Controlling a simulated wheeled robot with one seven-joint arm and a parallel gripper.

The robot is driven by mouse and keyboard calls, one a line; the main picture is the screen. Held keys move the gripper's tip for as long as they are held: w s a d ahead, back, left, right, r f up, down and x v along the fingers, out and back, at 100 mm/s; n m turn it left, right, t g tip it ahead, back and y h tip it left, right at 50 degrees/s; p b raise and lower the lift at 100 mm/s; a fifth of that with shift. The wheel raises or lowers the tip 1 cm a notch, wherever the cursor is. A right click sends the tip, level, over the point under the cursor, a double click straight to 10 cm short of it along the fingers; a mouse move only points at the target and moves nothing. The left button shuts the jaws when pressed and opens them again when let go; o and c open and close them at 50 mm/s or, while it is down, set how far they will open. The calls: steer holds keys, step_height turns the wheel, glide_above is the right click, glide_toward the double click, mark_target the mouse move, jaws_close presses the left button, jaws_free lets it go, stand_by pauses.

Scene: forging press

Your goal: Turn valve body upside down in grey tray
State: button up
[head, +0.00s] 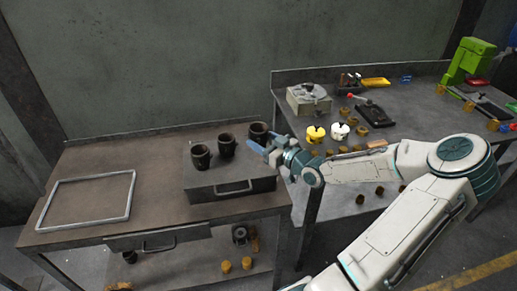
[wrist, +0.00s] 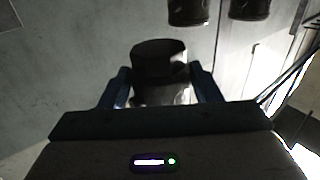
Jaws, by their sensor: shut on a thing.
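Three dark, cup-shaped parts that look like valve bodies stand in a row on a dark grey drawer box. The left one (head: 200,157) and the middle one (head: 226,145) stand free. My gripper (head: 268,146) reaches in from the right at the rightmost valve body (head: 258,131). In the wrist view the blue fingers are on either side of this dark valve body (wrist: 158,62), shut on it. Its lower part is partly hidden by the gripper. The grey tray (head: 84,224), a thin light-rimmed rectangle, lies empty at the left of the bench.
The bench (head: 160,165) is clear between the tray and the drawer box (head: 232,192). At the right, a second table (head: 420,115) carries yellow and white parts, small brass pieces, a fixture and a green press (head: 468,62). The wall stands close behind.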

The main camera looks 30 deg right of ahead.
steer(key=shift+r, duration=0.55)
step_height(320, 180, up, 9)
steer(key=p, duration=0.8)
steer(key=shift+r, duration=0.1)
